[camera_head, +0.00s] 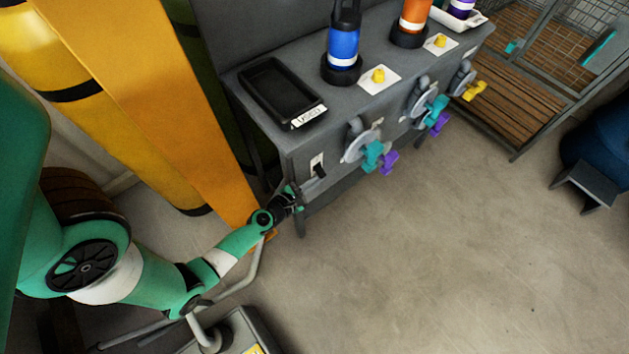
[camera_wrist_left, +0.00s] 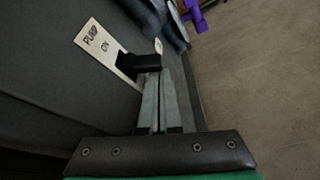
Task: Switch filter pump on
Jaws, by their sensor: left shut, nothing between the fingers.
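The pump switch is on the front of the grey bench, near its left end. Its pale plate (camera_head: 316,159) has a black lever (camera_head: 320,171) sticking out. In the left wrist view the plate (camera_wrist_left: 95,42) reads "PUMP" and "ON", and the black lever (camera_wrist_left: 140,62) points to the right. My left gripper (camera_head: 296,190) is just below and left of the lever. In the wrist view its fingers (camera_wrist_left: 159,82) are shut together and empty, with their tips close beside the lever's end. I cannot tell whether they touch it. My right gripper is not in view.
The grey bench (camera_head: 295,145) carries a black "USED" tray (camera_head: 280,92), a blue bottle (camera_head: 343,44) and yellow knobs (camera_head: 379,75). Teal and purple handles (camera_head: 372,155) stick out right of the switch. A yellow post (camera_head: 180,110) stands left. The floor in front is clear.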

